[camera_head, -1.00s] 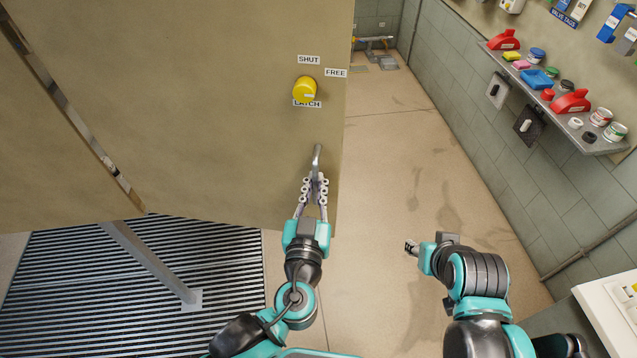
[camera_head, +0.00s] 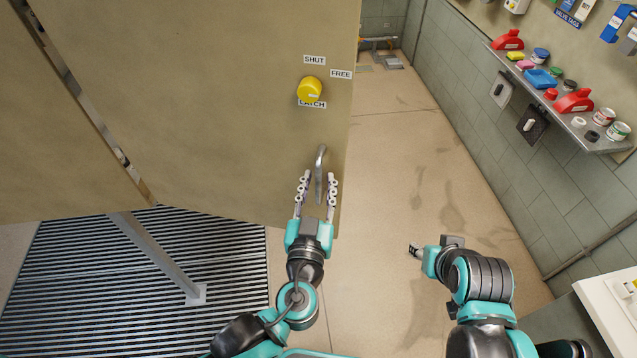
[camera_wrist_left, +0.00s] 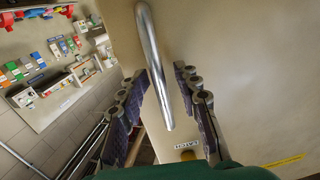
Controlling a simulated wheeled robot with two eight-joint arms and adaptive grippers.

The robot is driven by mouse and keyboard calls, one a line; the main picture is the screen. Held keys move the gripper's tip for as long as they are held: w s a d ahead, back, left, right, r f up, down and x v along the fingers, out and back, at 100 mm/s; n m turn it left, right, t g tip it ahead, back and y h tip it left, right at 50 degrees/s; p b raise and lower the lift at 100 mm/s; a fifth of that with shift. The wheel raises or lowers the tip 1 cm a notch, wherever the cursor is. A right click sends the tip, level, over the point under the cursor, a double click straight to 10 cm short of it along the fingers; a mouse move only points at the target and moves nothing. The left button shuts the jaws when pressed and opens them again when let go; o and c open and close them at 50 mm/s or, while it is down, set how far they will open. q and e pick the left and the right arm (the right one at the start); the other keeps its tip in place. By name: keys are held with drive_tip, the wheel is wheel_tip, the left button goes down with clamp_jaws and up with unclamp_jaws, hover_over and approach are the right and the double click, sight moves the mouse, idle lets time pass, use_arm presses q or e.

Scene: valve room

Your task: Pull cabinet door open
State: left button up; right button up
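The cabinet door (camera_head: 220,120) is a large beige panel filling the left and middle of the head view. A curved metal handle (camera_head: 320,172) stands near its right edge, and it also shows in the left wrist view (camera_wrist_left: 155,65). A yellow knob (camera_head: 309,90) sits above it among labels SHUT, FREE and LATCH. My left gripper (camera_head: 318,186) is open, with its fingers on either side of the handle's lower part; in the wrist view a gap shows between fingers and handle. My right gripper (camera_head: 414,250) is off to the right, away from the door; its fingers are too small to judge.
A wall shelf (camera_head: 560,112) with red containers and cans is at the upper right. A slatted floor grate (camera_head: 90,285) with a metal post (camera_head: 155,258) lies at lower left. The floor (camera_head: 400,160) right of the door is clear. A white surface (camera_head: 610,315) is at the right edge.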

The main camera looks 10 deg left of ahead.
use_arm(q)
drive_tip(key=shift+r, duration=5)
